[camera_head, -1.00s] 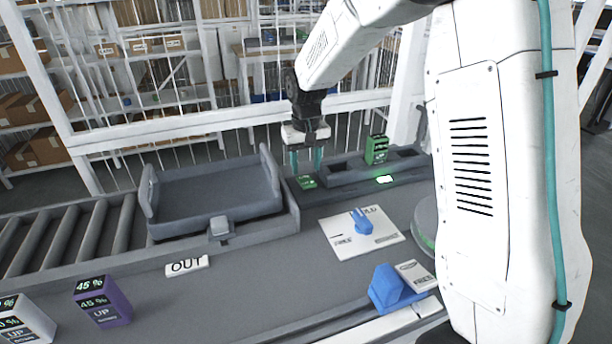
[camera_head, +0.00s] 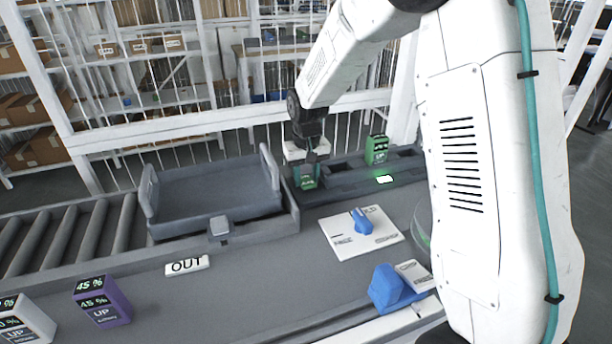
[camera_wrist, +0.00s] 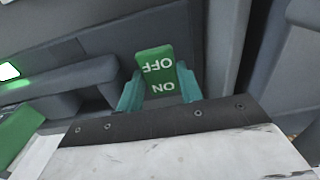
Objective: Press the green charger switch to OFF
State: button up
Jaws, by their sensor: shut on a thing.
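The green charger switch (camera_head: 308,183) is a small rocker at the left end of the dark grey charger, largely covered by my gripper (camera_head: 307,172). In the wrist view the switch (camera_wrist: 155,68) shows OFF at its far end and ON at its near end, upside down. My gripper (camera_wrist: 158,88) has its teal fingers on either side of the switch, shut on it, toward the ON end. I cannot tell which end of the rocker is pressed in.
A green battery (camera_head: 376,150) stands in the charger (camera_head: 345,178), beside a lit green indicator (camera_head: 384,179). A grey tray (camera_head: 215,195) sits left of the charger. A white panel with a blue knob (camera_head: 361,222) lies in front. A purple battery (camera_head: 102,300) stands front left.

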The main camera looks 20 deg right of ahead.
jog(key=t, duration=0.2)
jog(key=s+t, duration=0.1)
jog(key=shift+t, duration=0.4)
jog(key=shift+w, duration=0.1)
jog(key=o, duration=0.7)
jog(key=v, duration=0.7)
jog(key=shift+r, duration=0.35)
jog(key=shift+s, duration=0.25)
